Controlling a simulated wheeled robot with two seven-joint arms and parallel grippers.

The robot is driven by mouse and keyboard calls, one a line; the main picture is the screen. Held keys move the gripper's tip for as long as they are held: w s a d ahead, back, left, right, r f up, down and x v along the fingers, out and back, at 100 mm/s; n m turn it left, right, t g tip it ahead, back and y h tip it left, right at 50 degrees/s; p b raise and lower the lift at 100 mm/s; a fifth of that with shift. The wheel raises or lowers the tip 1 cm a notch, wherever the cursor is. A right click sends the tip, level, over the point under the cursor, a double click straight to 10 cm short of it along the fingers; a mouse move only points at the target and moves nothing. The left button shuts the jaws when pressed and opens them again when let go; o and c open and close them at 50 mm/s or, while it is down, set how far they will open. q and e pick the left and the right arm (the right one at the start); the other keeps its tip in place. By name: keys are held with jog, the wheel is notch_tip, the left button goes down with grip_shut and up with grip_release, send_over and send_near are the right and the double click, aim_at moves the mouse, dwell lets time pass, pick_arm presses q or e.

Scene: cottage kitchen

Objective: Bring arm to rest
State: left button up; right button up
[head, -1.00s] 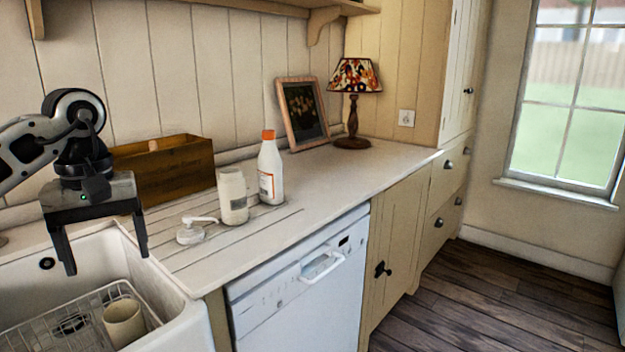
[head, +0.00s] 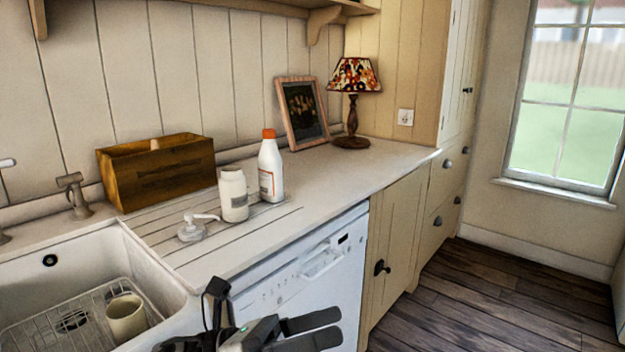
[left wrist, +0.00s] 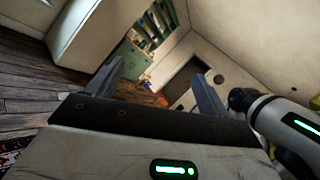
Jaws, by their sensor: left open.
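My left gripper (head: 318,329) is at the bottom of the head view, low in front of the white dishwasher, with its fingers pointing right. It is open and nothing shows between its fingers. In the left wrist view the two fingers (left wrist: 157,88) stand wide apart, with the room beyond them. My right gripper is not in view.
The sink (head: 170,290) holds a wire rack and a beige cup (head: 126,318). The floor at right is clear.

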pick_arm(q)
jog(key=w+a+f+n+t+y, duration=0.1)
jog(key=a+f+n+t+y, duration=0.3)
jog(key=n, duration=0.5)
jog(key=a+f+n+t+y, duration=0.1)
jog(key=f+n+t+y, duration=0.15)
jog(key=n+t, duration=0.55)
jog(key=w+a+f+n+t+y, duration=0.1)
jog(key=a+f+n+t+y, duration=0.25)
jog(key=n, duration=0.75)
jog(key=s+a+f+n+g+y, duration=0.3)
jog(key=s+f+n, duration=0.3)
jog(key=f+n, duration=0.2)
jog(key=s+a+f+n+g+y, duration=0.3)
jog(key=s+f+n, duration=0.3)
jog(key=f+n, duration=0.2)
jog(key=shift+s+f+g+y, duration=0.35)
jog(key=shift+f+g+y, duration=0.3)
jog(key=shift+y, duration=0.25)
